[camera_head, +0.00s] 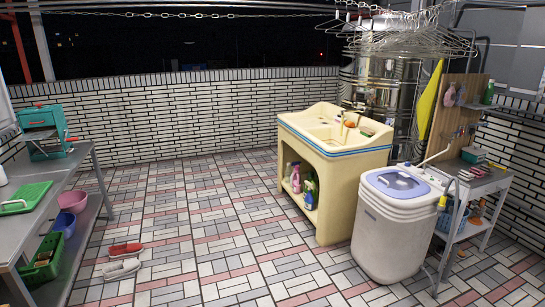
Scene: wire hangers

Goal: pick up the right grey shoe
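Pale grey footwear (122,269) lies flat on the tiled floor at the lower left, just in front of the red footwear (125,249). It is small in the head view, and I cannot clearly tell the left grey shoe from the right one. Neither of my grippers shows in the head view, and nothing is seen holding the footwear.
A grey metal table (75,170) with a lower shelf stands left of the footwear. A cream sink cabinet (335,195) and a white washing machine (395,235) stand to the right. Tiled floor (215,235) between them is clear. Wire hangers (400,40) hang at the upper right.

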